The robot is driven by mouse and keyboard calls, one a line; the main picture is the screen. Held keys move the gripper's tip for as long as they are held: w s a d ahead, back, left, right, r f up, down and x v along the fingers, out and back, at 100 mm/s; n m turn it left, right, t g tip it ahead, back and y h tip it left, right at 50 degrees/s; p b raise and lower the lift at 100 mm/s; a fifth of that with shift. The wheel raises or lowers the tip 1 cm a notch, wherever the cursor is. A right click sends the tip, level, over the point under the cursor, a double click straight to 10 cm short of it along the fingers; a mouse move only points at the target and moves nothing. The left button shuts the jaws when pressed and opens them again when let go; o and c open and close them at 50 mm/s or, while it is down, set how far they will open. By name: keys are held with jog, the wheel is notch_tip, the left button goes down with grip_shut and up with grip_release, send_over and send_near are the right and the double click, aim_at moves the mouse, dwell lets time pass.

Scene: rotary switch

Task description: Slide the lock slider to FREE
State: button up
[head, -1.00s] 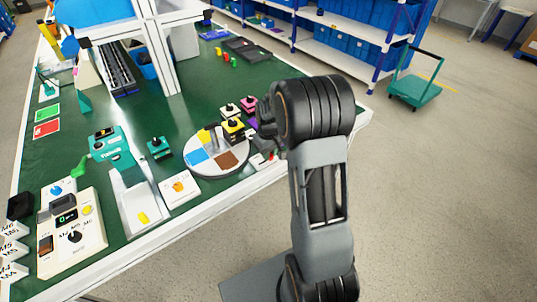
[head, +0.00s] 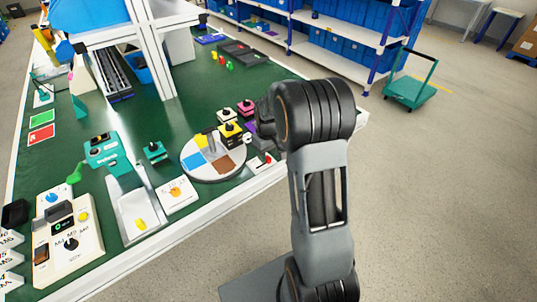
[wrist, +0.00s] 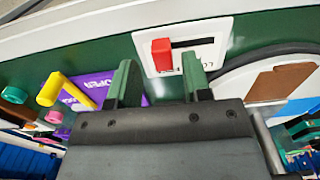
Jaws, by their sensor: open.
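The lock slider is a white plate (wrist: 215,32) with a black slot and a red knob (wrist: 162,54) in the wrist view. The knob sits at the left end of the slot there. In the head view the plate (head: 256,166) lies at the bench's near edge, left of my arm. My gripper (wrist: 159,64) is open, with one green finger to each side of the knob's line. The knob shows just beyond the fingertips, and I cannot tell the height gap. Lettering on the plate is partly hidden by the right finger.
A round turntable (head: 211,172) with coloured sectors stands beside the slider. A purple OPEN plate with a yellow handle (wrist: 50,90) is left in the wrist view. Several small knobs and boxes stand nearby. The bench edge (head: 215,208) is close to my arm.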

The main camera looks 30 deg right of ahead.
aim_at(268, 156)
notch_tip(268, 156, up, 13)
jog(key=p, duration=0.1)
jog(key=shift+f, duration=0.15)
dwell(0.6)
